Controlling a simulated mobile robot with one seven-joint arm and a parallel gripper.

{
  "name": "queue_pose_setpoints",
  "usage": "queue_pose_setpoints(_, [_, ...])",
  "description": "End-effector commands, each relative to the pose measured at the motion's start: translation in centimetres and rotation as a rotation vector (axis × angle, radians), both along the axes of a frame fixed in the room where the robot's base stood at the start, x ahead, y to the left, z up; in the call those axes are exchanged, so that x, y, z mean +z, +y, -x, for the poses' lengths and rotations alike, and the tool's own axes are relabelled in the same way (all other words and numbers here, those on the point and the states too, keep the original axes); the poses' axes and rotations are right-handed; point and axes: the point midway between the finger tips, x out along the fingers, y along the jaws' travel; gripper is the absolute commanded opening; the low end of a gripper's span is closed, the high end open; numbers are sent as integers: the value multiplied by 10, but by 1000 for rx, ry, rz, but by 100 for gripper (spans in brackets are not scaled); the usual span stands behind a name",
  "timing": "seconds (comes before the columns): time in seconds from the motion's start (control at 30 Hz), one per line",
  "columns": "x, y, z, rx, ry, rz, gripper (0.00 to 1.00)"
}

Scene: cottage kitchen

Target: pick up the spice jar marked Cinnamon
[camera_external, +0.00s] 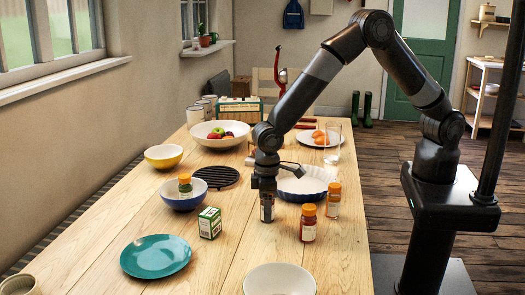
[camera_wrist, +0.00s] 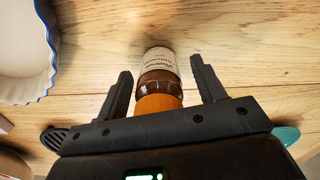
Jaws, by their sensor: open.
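My gripper (camera_external: 267,212) points down over the table, left of two orange-lidded spice jars. In the wrist view my gripper (camera_wrist: 161,72) is open, with one finger on each side of a brown jar (camera_wrist: 158,62) with an orange lid and pale label. Gaps show between the jar and both fingers. The label's lettering is upside down and too small to read surely, so I cannot tell whether it says Cinnamon. In the external view the fingers mostly hide this jar. The other jars are a nearer one (camera_external: 308,225) and a farther one (camera_external: 333,203); their labels are unreadable.
A fluted blue-and-white dish (camera_external: 316,186) stands just behind my gripper. A blue bowl (camera_external: 178,201) holds another small jar (camera_external: 185,184). A black trivet (camera_external: 216,177) lies left.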

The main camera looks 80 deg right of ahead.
Motion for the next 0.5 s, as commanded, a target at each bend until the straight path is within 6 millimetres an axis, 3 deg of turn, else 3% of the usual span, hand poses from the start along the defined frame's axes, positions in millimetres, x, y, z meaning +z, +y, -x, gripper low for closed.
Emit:
queue_pose_setpoints(0.13, [0, 0, 0, 0, 0, 0, 62])
queue_pose_setpoints(0.5, [1, 0, 0, 0, 0, 0, 31])
